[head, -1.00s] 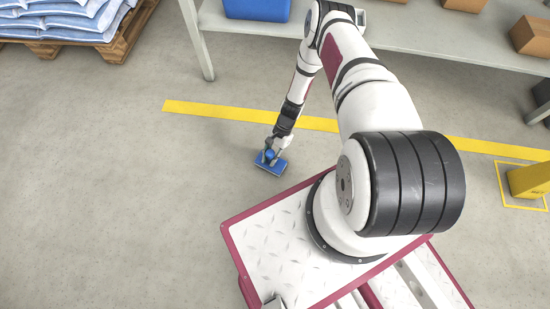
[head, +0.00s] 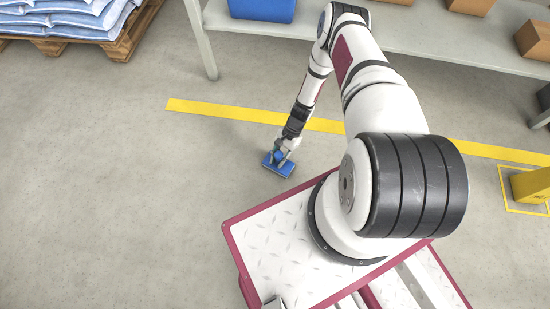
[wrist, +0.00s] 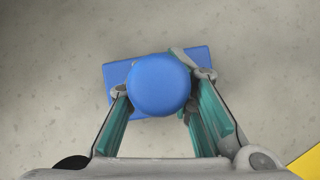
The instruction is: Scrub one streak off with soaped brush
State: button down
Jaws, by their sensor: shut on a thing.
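The blue brush (head: 279,165) has a rectangular block and a round knob. It is at or just above the grey floor, left of my base, in the head view. In the wrist view the brush's round knob (wrist: 159,85) is between my two fingers, with the block (wrist: 117,75) beneath it. My gripper (head: 281,152) is shut on the knob. It also shows in the wrist view (wrist: 160,90). The brush's underside is hidden, so soap on it cannot be seen. I cannot make out a streak on the floor in either view.
A yellow floor line (head: 240,115) runs behind the brush. A grey shelf (head: 400,32) with a blue bin (head: 262,8) and cardboard boxes stands at the back. A pallet of sacks (head: 70,22) is at the upper left. The floor at the left is clear.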

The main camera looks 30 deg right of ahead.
aim_at(286, 169)
jog(key=shift+s+d+r, duration=0.1)
jog(key=shift+s+d, duration=0.65)
jog(key=shift+d, duration=0.25)
jog(key=shift+s+d+f, duration=0.1)
jog(key=shift+s+d, duration=0.6)
jog(key=shift+d, duration=0.25)
jog(key=shift+s+d+r, duration=0.1)
jog(key=shift+s+d, duration=0.65)
jog(key=shift+d, duration=0.25)
jog(key=shift+s+d, duration=1)
jog(key=shift+d, duration=0.4)
jog(key=shift+s+d, duration=1)
jog(key=shift+d, duration=0.35)
jog(key=shift+s+d, duration=1)
jog(key=shift+d, duration=0.4)
jog(key=shift+w+a, duration=0.1)
